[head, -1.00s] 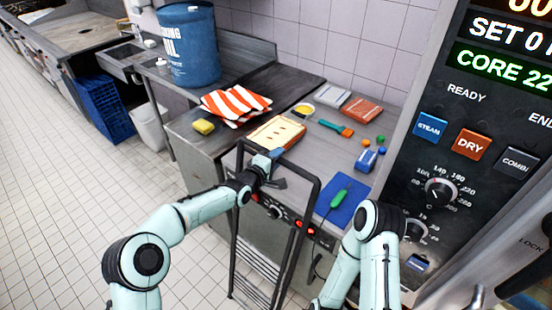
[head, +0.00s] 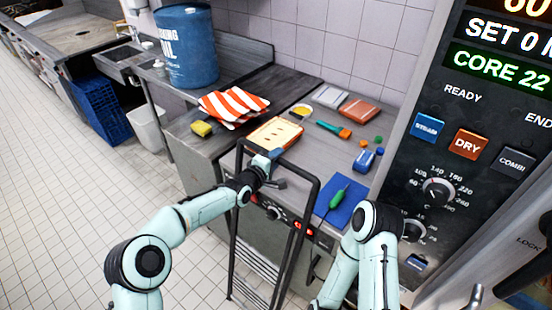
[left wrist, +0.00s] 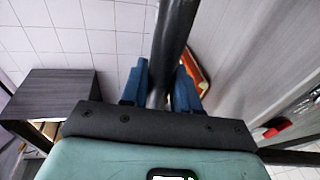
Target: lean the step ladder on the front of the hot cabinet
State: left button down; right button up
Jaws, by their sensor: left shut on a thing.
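The step ladder (head: 314,194), a dark tubular frame with rungs low down, stands close to upright in front of a low steel unit with a knob and red lit display, which seems to be the hot cabinet (head: 277,212). I cannot tell whether the ladder touches that front. My left gripper (head: 272,160) is shut on the ladder's top bar. In the left wrist view the dark bar (left wrist: 176,40) runs between the blue fingers (left wrist: 160,84). The ladder's feet are below the picture. My right arm is folded at the lower right; its gripper does not show.
A tall oven panel (head: 470,120) stands at right. The tiled floor (head: 60,200) at left is clear.

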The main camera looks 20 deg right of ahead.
pick_arm(q)
jog(key=shift+s+a+f, duration=0.1)
jog(key=shift+a+f, duration=0.1)
jog(key=shift+f, duration=0.85)
pick_arm(e)
jog(key=shift+s+f, duration=0.1)
pick_arm(q)
jog(key=c, duration=0.8)
grip_release()
jog(key=shift+o, duration=0.2)
jog(key=b+v, duration=0.4)
jog(key=v, duration=0.9)
pick_arm(e)
jog(key=s+f, duration=0.5)
jog(key=f, duration=0.1)
pick_arm(q)
notch_tip(320, 180, up, 9)
jog(key=p, duration=0.2)
jog(key=shift+p, duration=0.3)
pick_arm(e)
jog(key=shift+w+r, duration=0.75)
jog(key=shift+r, duration=0.35)
jog(key=shift+w+r, duration=0.75)
jog(key=shift+r, duration=0.3)
